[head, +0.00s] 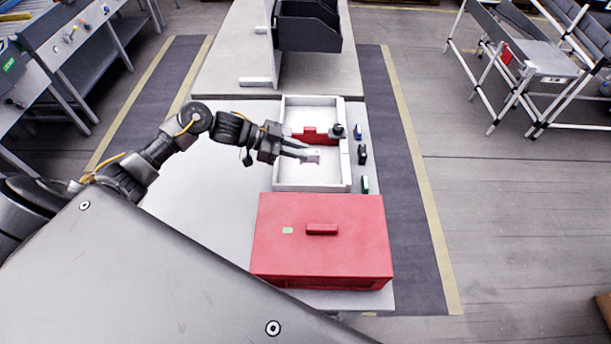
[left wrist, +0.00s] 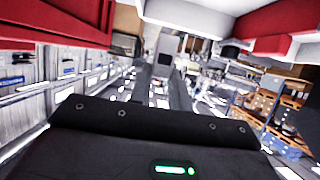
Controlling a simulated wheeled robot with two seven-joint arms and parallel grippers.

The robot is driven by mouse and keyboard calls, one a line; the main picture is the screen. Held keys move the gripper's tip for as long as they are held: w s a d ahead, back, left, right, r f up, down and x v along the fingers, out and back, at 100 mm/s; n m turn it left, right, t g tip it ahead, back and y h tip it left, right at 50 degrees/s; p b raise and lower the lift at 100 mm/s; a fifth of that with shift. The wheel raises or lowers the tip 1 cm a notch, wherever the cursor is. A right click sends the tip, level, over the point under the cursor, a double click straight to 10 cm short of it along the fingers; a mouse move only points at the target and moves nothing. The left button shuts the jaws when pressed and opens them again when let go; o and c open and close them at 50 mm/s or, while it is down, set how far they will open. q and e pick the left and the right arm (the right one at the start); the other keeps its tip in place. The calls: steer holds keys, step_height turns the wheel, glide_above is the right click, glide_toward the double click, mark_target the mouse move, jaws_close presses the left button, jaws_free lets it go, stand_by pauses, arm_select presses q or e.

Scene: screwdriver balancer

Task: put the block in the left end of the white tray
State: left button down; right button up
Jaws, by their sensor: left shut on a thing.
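The white tray (head: 346,177) lies on the pale table, long side running away from me. My left gripper (head: 308,153) reaches in from the left over the tray's near half. It is shut on a small pale block (head: 314,157) at its fingertips. I cannot tell from the head view how high the block is above the tray floor. In the left wrist view the fingers (left wrist: 162,88) point away from the camera, and a small grey shape, likely the block, shows between their tips. My right gripper is not in view.
A red box with a handle (head: 320,250) stands on the table just nearer than the tray. A black knob (head: 338,130) is at the tray's right wall. Small blue, black (head: 362,154) and green items lie to the right. A dark bin (head: 308,32) stands behind. The table's left is clear.

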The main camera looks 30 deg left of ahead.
arm_select(q)
step_height(320, 180, down, 9)
steer(key=shift+r+p, duration=0.15)
steer(key=shift+p, duration=0.25)
steer(key=shift+f, duration=0.3)
steer(key=c, duration=1.3)
jaws_free()
steer(key=shift+r, duration=0.15)
steer(key=b+v, duration=0.2)
steer(key=v, duration=1)
